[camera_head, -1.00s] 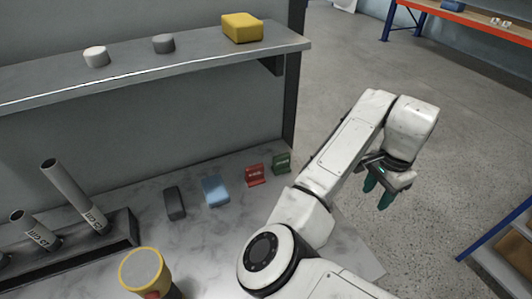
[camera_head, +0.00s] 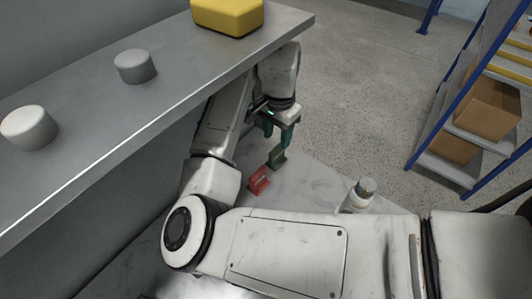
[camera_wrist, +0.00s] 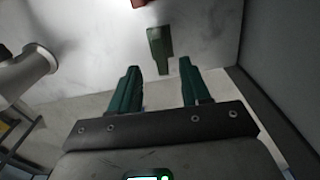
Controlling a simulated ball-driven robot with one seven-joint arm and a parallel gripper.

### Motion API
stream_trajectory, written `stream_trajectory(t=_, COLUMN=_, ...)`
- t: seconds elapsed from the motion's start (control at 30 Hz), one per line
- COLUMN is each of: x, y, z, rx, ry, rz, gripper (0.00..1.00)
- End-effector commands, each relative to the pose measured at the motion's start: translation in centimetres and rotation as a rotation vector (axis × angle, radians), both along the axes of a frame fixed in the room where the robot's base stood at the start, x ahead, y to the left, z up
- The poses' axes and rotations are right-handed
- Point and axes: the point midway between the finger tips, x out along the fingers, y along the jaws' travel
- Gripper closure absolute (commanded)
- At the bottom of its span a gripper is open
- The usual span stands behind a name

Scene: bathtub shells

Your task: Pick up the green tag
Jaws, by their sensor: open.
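The green tag (camera_head: 277,157) stands on the pale marbled tabletop near its far edge, just beyond a red tag (camera_head: 259,180). My gripper (camera_head: 279,138) is above and close to the green tag, with its green fingers pointing down. In the wrist view the green tag (camera_wrist: 160,47) shows beyond the fingertips, lined up with the gap between them. My gripper (camera_wrist: 160,67) is open and empty, and the tag appears apart from both fingers. The red tag (camera_wrist: 138,3) is cut off at the top there.
A grey shelf (camera_head: 110,115) overhangs the table beside my arm. It bears a yellow block (camera_head: 228,14), a grey cylinder (camera_head: 134,66) and a white cylinder (camera_head: 28,128). A pale bottle-like object (camera_head: 358,195) stands to the right. A blue-framed rack (camera_head: 437,122) stands beyond.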

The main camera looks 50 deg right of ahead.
Motion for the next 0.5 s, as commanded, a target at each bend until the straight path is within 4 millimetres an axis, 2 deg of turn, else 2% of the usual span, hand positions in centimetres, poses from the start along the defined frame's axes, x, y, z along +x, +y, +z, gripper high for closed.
stream_trajectory(t=0.5, x=0.1, y=-0.3, z=-6.0, rx=0.002, ry=0.001, rz=0.001, gripper=0.53)
